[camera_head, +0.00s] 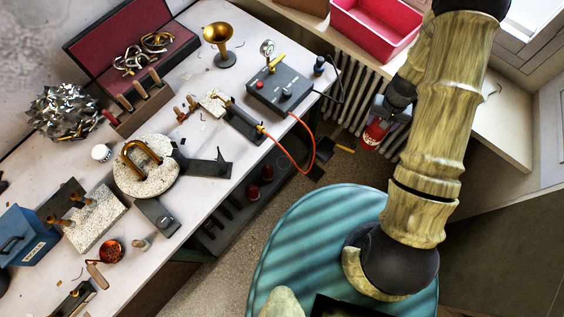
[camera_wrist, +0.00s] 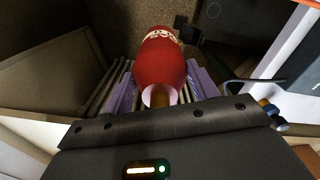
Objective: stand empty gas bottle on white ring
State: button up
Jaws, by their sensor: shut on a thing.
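A red gas bottle (camera_wrist: 160,62) with pale lettering, a pale collar and a brass-coloured neck is between the finger pads of my gripper (camera_wrist: 162,88) in the wrist view. The gripper is shut on it at the neck end. In the head view, the red bottle (camera_head: 374,134) hangs below my gripper (camera_head: 384,112), in front of the radiator and off the bench's right end. A thin pale circle (camera_wrist: 213,10) shows on a dark surface at the top of the wrist view; I cannot tell whether it is the white ring. No white ring is clear in the head view.
A radiator (camera_head: 345,105) and pink tub (camera_head: 373,28) are near the arm. A dark lower shelf (camera_head: 235,215) is under the bench.

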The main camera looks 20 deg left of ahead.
jog(key=w+a+f+b, duration=0.1)
jog(key=a+f+b, duration=0.3)
jog(key=f+b, duration=0.7)
jog(key=w+a+f+n+b, duration=0.1)
jog(key=a+f+b, duration=0.3)
jog(key=f+b, duration=0.7)
jog(key=w+a+f+b, duration=0.1)
jog(key=a+f+b, duration=0.3)
jog(key=f+b, duration=0.75)
jog(key=w+a+f+n+b, duration=0.1)
jog(key=a+f+n+b, duration=0.3)
jog(key=b, duration=1.2)
jog(key=w+a+f+n+b, duration=0.1)
jog(key=a+f+n+b, duration=0.3)
jog(key=a+f+b, duration=0.9)
jog(key=a+b, duration=0.3)
jog(key=a, duration=0.1)
jog(key=shift+w+a+f+b, duration=0.3)
jog(key=shift+w+a, duration=0.05)
jog(key=shift+w, duration=0.05)
jog(key=shift+f+b, duration=1.45)
jog(key=shift+f, duration=1.05)
